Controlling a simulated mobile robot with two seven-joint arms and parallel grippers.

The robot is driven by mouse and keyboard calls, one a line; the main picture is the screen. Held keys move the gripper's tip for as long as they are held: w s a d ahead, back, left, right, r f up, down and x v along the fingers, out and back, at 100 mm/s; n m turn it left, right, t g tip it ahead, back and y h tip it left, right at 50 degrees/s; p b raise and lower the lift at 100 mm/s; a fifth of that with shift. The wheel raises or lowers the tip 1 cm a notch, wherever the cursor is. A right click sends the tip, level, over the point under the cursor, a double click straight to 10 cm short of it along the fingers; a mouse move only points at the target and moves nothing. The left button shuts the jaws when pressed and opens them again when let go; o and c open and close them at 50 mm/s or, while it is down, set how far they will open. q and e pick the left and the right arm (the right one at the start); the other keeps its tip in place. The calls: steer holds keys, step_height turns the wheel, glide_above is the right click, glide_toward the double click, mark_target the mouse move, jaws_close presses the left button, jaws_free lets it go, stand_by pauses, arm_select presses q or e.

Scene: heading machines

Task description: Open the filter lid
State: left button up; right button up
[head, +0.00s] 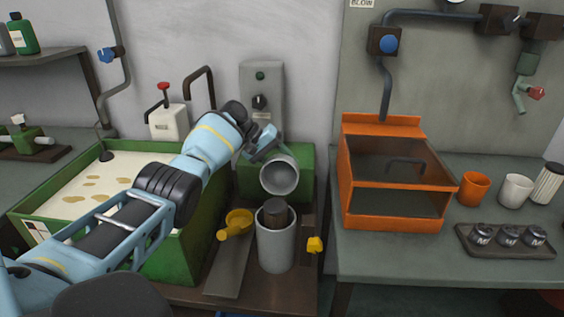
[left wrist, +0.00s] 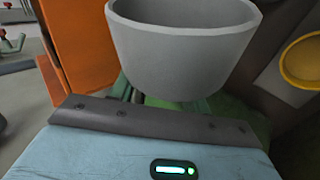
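The filter housing (head: 277,249) is an upright grey cylinder with an open top, and a dark filter (head: 276,213) shows inside it. The filter lid (head: 280,175), a grey cup shape, is off the housing, tilted above and behind it, its hollow side facing the camera. My left gripper (head: 262,145) is at the lid's closed end and appears shut on it. In the left wrist view the lid (left wrist: 180,50) is right in front of the gripper and hides most of the fingers and the grip. My right gripper is out of view.
A yellow funnel-like piece (head: 238,223) is left of the housing, and a yellow knob (head: 315,244) is at its right. A green tank (head: 186,252) of pale liquid lies under my left arm. An orange box (head: 394,213) stands on the right bench, with cups beyond it.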

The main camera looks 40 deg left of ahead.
arm_select(q)
steer(key=shift+r, duration=0.15)
steer(key=v, duration=0.7)
steer(key=shift+s+a+r+p, duration=0.15)
steer(key=shift+a+r+p, duration=0.1)
steer(key=shift+p, duration=0.15)
steer(key=shift+f, duration=0.1)
